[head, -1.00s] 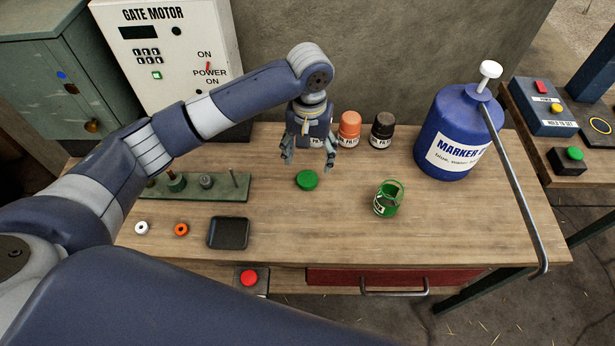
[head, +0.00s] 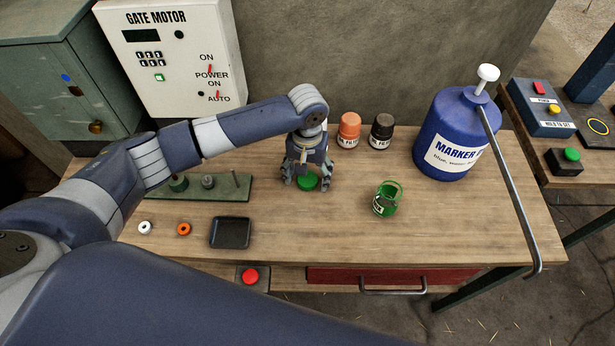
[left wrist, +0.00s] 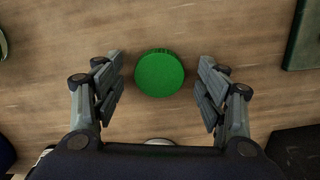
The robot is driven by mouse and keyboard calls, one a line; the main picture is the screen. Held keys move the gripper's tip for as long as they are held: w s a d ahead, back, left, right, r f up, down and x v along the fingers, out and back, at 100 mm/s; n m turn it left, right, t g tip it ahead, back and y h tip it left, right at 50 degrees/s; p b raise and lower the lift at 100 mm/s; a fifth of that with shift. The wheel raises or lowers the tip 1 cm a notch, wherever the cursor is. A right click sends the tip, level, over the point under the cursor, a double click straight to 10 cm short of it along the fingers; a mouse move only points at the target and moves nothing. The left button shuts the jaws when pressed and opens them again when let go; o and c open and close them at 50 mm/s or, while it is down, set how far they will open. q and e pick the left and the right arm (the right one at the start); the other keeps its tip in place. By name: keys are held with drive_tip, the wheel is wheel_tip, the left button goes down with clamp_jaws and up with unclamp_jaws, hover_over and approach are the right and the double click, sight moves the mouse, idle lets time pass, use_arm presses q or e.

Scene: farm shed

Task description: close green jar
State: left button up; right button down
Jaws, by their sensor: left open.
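The green jar (head: 386,199) stands open on the wooden bench, right of centre in the head view. The green lid (head: 307,183) lies flat on the bench to its left. It also shows in the left wrist view (left wrist: 160,73). My left gripper (head: 307,185) is open and low over the lid, with a finger on either side of it. In the left wrist view my gripper's fingers (left wrist: 162,88) stand apart from the lid with a gap on both sides. My right gripper is not in view.
An orange-capped jar (head: 348,131) and a dark jar (head: 382,131) stand behind the gripper. A big blue marker jug (head: 452,140) with a pump spout stands at right. A black tray (head: 230,233) and a green peg rack (head: 215,190) lie at left. The bench front is mostly clear.

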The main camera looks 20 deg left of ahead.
sight(308, 179)
use_arm(q)
drive_tip(key=shift+c, duration=0.6)
drive_tip(key=c, duration=0.7)
wheel_tip(308, 179, up, 10)
drive_tip(key=shift+b, duration=0.6)
